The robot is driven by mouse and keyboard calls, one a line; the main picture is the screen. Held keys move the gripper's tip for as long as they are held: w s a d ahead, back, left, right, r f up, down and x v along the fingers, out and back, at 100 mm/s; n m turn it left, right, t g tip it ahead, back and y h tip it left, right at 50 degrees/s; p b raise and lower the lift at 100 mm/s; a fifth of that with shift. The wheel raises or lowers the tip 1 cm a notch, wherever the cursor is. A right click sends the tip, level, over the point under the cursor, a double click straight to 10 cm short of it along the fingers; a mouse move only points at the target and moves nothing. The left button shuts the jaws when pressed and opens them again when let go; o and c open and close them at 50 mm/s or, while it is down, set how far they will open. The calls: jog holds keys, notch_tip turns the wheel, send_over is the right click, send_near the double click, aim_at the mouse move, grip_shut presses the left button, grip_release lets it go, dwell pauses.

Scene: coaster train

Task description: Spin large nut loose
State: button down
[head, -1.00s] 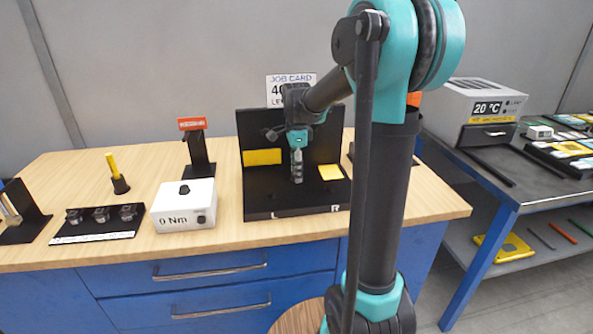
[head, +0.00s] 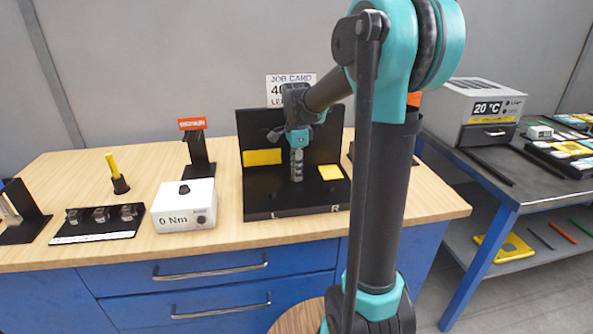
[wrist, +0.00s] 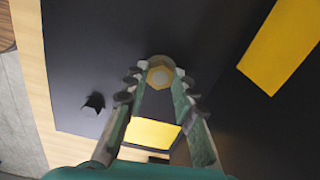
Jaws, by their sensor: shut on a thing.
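In the head view my gripper (head: 297,165) points down in front of the black fixture (head: 262,202), between two yellow patches. The nut is hidden there by the fingers. I cannot tell how far the nut is threaded.
A white box reading 0 Nm (head: 172,216) stands left of the fixture. A grey 20 °C unit (head: 485,110) stands on the right bench.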

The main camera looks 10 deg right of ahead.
jog(key=n, duration=1)
jog(key=shift+n, duration=0.4)
jog(key=n, duration=0.3)
jog(key=shift+n, duration=0.3)
jog(key=n, duration=0.3)
jog(key=shift+n, duration=0.3)
jog(key=n, duration=0.3)
jog(key=shift+n, duration=0.3)
jog(key=n, duration=0.6)
jog(key=shift+n, duration=0.4)
